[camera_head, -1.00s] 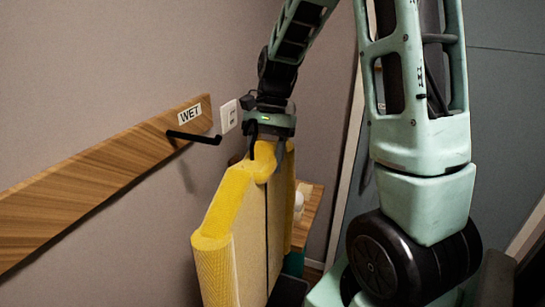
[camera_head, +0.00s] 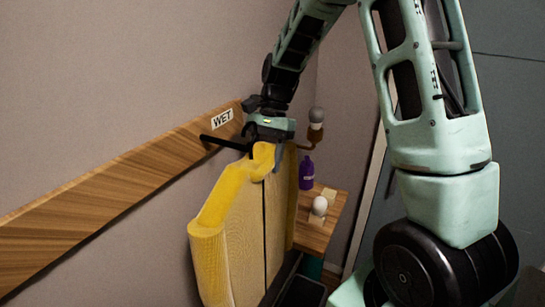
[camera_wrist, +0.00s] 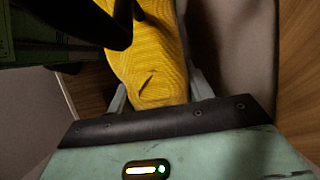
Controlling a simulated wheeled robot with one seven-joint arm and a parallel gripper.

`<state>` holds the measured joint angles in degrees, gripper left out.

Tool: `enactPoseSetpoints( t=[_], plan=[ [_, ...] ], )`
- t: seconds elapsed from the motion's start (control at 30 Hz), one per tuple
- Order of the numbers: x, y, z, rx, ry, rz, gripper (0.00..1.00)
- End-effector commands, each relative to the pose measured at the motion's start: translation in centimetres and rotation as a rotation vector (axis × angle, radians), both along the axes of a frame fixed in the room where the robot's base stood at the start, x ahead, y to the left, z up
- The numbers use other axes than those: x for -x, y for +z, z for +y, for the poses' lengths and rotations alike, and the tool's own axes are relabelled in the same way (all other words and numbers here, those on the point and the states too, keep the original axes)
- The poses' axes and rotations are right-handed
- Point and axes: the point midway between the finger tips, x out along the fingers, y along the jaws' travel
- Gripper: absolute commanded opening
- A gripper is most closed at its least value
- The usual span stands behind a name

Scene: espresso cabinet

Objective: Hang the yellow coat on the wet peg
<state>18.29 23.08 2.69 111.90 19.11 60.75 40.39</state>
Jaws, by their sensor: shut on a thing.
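The yellow coat (camera_head: 225,230) hangs upright from my gripper (camera_head: 268,158), which is shut on its top by the collar. In the wrist view the yellow cloth (camera_wrist: 150,55) lies between the fingers of my gripper (camera_wrist: 155,95). The black peg (camera_head: 225,143) sticks out from the wooden board (camera_head: 110,190) below the "WET" label (camera_head: 222,119). Its outer end reaches close to my gripper and the coat's top; I cannot tell whether they touch. In the wrist view a dark, blurred bar (camera_wrist: 115,25) crosses in front of the cloth.
A small wooden table (camera_head: 318,238) stands behind the coat, with a white round object (camera_head: 320,206) and a purple bottle (camera_head: 306,173) on it. A wall lamp (camera_head: 315,125) is just right of my gripper. The wall is bare above the board.

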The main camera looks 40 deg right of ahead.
Motion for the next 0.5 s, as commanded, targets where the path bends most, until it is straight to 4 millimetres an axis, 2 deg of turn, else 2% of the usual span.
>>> enactPoseSetpoints(
  t=[0.5],
  plan=[
    [-2.9,0.1,1.4,-0.001,0.002,0.001,0.0]
  ],
)
